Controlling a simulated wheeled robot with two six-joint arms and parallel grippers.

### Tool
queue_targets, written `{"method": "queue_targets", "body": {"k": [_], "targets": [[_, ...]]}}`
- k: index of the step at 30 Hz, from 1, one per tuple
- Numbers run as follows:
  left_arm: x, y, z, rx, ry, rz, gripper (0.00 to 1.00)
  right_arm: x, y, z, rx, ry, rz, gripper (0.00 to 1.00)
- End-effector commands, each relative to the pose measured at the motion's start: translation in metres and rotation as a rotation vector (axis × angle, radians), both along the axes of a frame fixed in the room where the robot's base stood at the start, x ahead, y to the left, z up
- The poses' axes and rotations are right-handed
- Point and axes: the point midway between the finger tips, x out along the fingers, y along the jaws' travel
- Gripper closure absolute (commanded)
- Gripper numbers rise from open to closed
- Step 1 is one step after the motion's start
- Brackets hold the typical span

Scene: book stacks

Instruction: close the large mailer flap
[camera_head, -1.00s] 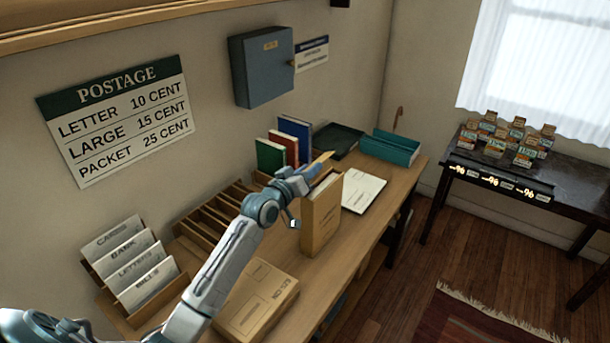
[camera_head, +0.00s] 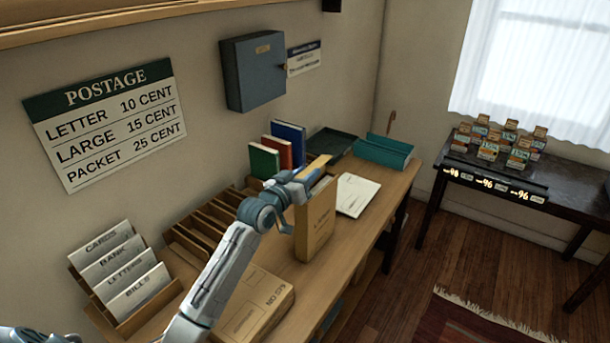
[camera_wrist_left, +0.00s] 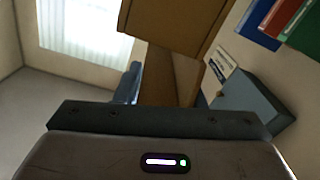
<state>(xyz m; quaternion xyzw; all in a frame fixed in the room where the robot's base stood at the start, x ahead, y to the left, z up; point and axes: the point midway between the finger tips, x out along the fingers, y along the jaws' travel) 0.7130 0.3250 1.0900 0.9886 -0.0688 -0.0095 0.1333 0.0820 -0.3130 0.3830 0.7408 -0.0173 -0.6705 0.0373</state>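The large mailer (camera_head: 316,228) is a tan, upright packet standing on the wooden desk. A lighter tan strip, apparently its flap (camera_head: 318,162), sticks up at a slant behind its top edge. My left gripper (camera_head: 312,178) is at the mailer's top, in front of the flap; contact cannot be made out. Its fingers are too small and overlapped to tell whether they are open. In the left wrist view a brown panel, likely the mailer (camera_wrist_left: 170,22), shows above the dark gripper bar. My right gripper is not in view.
A flat brown parcel (camera_head: 262,300) lies nearer on the desk (camera_head: 345,237). Wooden sorting slots (camera_head: 200,232), a card rack (camera_head: 120,275) and upright books (camera_head: 288,140) line the wall side.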

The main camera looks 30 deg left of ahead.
Motion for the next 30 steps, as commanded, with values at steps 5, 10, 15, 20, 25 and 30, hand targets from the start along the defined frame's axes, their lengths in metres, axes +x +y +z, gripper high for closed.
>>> {"method": "queue_targets", "body": {"k": [5, 10, 15, 20, 25, 30], "targets": [[0.0, 0.0, -0.001, -0.001, 0.001, 0.0, 0.47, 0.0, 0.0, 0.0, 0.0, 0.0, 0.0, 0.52], [0.0, 0.0, 0.0, -0.001, 0.0, 0.0, 0.47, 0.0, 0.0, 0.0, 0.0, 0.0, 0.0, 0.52], [-0.013, 0.002, -0.002, 0.002, 0.0, 0.0, 0.47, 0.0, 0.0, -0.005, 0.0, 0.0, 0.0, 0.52], [-0.044, 0.007, -0.004, 0.006, 0.0, 0.0, 0.47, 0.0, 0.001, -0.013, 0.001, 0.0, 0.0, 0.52], [-0.079, 0.011, -0.004, 0.006, 0.002, -0.002, 0.47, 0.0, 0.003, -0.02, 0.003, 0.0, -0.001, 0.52], [-0.1, 0.014, -0.002, 0.003, 0.002, 0.0, 0.47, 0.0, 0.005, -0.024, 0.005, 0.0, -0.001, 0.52]]}}
